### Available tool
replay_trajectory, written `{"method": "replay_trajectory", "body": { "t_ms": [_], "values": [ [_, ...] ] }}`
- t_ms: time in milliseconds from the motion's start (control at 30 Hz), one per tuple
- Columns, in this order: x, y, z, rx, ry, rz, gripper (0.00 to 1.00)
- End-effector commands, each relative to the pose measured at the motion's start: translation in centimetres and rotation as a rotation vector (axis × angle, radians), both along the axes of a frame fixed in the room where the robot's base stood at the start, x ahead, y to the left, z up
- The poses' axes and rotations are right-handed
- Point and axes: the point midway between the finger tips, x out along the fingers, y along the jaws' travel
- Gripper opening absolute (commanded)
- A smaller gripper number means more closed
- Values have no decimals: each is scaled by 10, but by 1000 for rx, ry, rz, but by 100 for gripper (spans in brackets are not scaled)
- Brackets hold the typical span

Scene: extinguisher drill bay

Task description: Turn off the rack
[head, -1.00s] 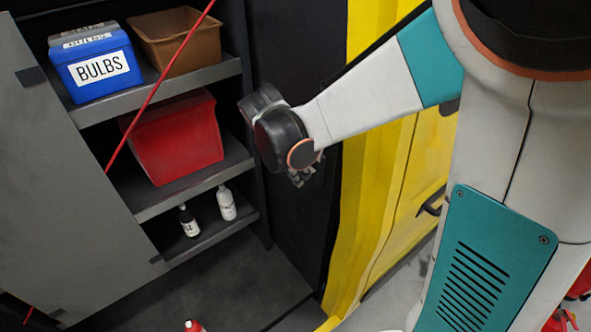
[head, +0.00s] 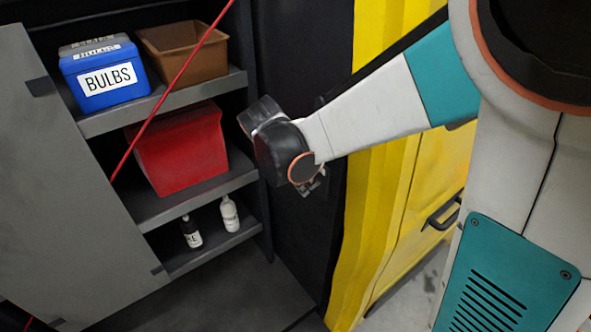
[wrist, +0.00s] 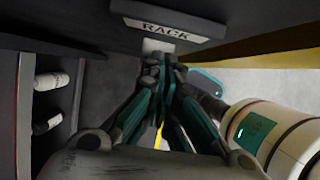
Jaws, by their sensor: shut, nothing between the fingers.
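A small pale plate (wrist: 157,46), probably the switch, sits just below the sign, partly hidden behind my fingertips. My gripper (wrist: 165,62) is shut and empty, its fingertips in front of the plate; I cannot tell whether they touch it. In the head view my gripper (head: 316,188) shows only in part below my wrist, in front of the dark panel (head: 295,226). The sign and plate do not show there.
A red cord (head: 172,90) crosses in front. A yellow door (head: 405,210) with a black handle stands right.

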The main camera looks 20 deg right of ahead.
Motion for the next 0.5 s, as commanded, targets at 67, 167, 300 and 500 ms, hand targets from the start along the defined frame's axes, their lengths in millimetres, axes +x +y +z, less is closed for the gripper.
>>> {"method": "replay_trajectory", "body": {
  "t_ms": [67, 167, 300, 500],
  "values": [
    [0, 0, 0, 0, 0, 0, 0],
    [0, 0, 1, 0, 0, 0, 0],
    [0, 0, 12, 0, 0, 0, 0],
    [0, 0, 46, -1, 0, 0, 0]
  ]
}}
